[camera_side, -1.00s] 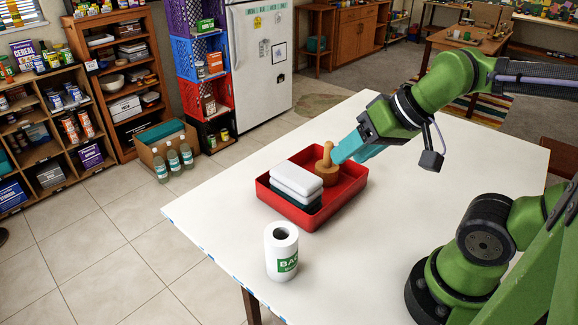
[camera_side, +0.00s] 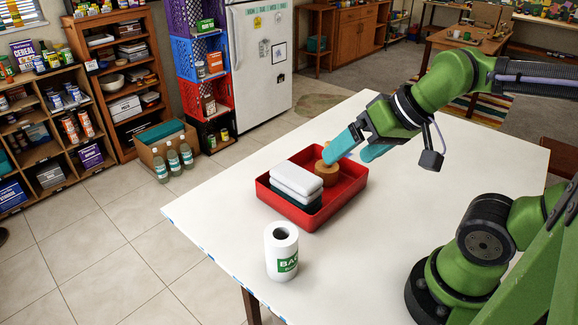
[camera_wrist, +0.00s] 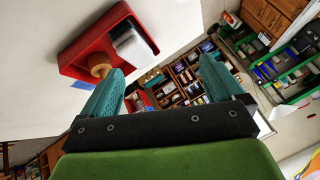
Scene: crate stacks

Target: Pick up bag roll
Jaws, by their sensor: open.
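The bag roll (camera_side: 282,252) is a white roll with a green label, standing upright on the white table near its front left corner. It is outside the red tray. My gripper (camera_side: 358,146) is open and empty, with teal fingers spread above the back right side of the red tray (camera_side: 345,194). It is well apart from the bag roll, up and to the right of it. In the wrist view my gripper (camera_wrist: 160,88) shows its two fingers apart with nothing between them. I cannot make out the bag roll in the wrist view.
The table (camera_side: 420,185) is clear to the right of the tray. Shelves and a fridge (camera_side: 262,65) stand beyond the table.

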